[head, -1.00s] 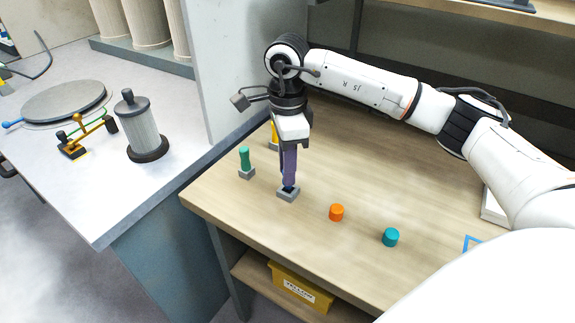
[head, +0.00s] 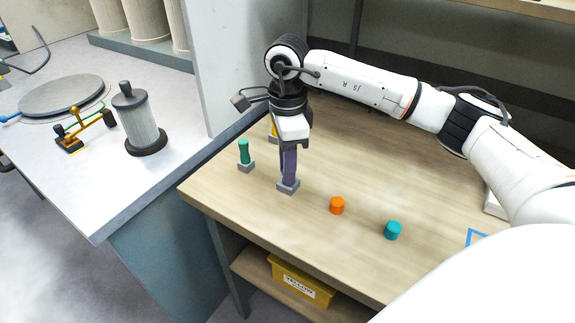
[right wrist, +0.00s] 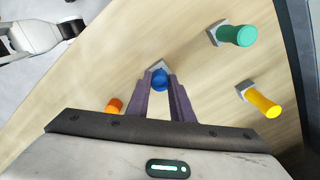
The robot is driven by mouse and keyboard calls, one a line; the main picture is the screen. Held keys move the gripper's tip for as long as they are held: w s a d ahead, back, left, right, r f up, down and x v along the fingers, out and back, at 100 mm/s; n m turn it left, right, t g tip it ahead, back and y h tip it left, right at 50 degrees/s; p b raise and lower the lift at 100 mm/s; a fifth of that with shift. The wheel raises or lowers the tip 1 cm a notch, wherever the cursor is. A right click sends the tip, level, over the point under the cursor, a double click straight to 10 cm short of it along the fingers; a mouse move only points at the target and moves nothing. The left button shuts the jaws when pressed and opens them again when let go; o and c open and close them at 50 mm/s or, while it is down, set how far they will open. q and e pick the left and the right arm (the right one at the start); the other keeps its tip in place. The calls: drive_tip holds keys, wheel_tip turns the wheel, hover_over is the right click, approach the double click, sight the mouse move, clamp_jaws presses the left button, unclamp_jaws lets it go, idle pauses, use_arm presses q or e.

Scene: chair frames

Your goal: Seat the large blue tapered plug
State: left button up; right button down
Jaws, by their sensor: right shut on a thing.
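The large blue tapered plug (right wrist: 160,79) shows as a round blue top between my right gripper's fingers in the right wrist view. In the head view the fingers hide most of it. My right gripper (head: 288,176) is shut on it and points down, straight over a small grey square socket block (head: 287,188). The fingertips are very close to the block's top, and the plug's lower end appears to be inside it. The block (right wrist: 156,67) also shows partly behind the plug in the wrist view.
A green plug (head: 244,152) and a yellow plug (right wrist: 263,103) stand in grey blocks nearby. An orange cylinder (head: 337,205) and a teal cylinder (head: 393,230) stand on the wooden table (head: 250,215) to the right. A grey panel (head: 235,70) rises behind left.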

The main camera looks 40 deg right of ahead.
drive_tip(key=c, duration=1.5)
unclamp_jaws()
wheel_tip(320, 180, up, 10)
drive_tip(key=shift+r, duration=0.15)
